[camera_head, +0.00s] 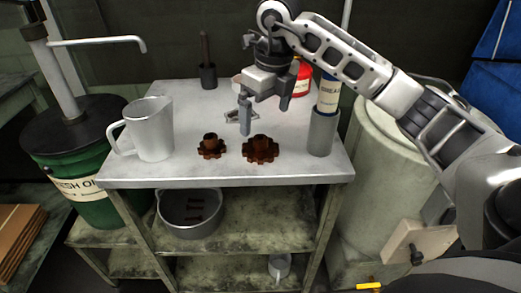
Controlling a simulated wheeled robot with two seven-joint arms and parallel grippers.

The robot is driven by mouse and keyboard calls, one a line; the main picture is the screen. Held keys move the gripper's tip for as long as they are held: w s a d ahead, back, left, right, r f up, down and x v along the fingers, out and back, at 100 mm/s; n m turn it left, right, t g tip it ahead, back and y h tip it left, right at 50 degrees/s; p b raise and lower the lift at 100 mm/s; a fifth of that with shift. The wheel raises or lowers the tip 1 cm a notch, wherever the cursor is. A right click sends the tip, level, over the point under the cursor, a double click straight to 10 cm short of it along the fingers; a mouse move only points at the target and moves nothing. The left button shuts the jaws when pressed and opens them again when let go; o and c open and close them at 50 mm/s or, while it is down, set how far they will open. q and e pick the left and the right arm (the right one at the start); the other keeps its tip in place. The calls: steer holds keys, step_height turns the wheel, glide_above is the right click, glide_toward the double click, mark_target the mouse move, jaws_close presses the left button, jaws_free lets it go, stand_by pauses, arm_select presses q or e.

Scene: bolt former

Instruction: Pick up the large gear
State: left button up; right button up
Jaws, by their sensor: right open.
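The large gear (261,151) is rusty brown with a raised hub. It lies flat near the front edge of the metal table, right of centre. A smaller rusty gear (211,147) lies just to its left, a small gap apart. My right gripper (266,112) hangs above and behind the large gear, with its fingers spread apart and pointing down. It is empty and does not touch the gear. My left gripper is not in view.
A metal pitcher (151,130) stands at the table's left. A grease tube (327,97) in a grey holder (322,134) stands at the right. A red container (302,79) and a dark cup (208,77) stand behind. The tabletop (185,172) is clear in front of the gears.

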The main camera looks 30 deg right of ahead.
mark_target(260, 137)
steer(key=f, duration=0.5)
steer(key=w+a+f, duration=0.1)
steer(key=f, duration=0.1)
steer(key=shift+f, duration=0.4)
steer(key=c, duration=1.5)
steer(key=shift+r, duration=0.15)
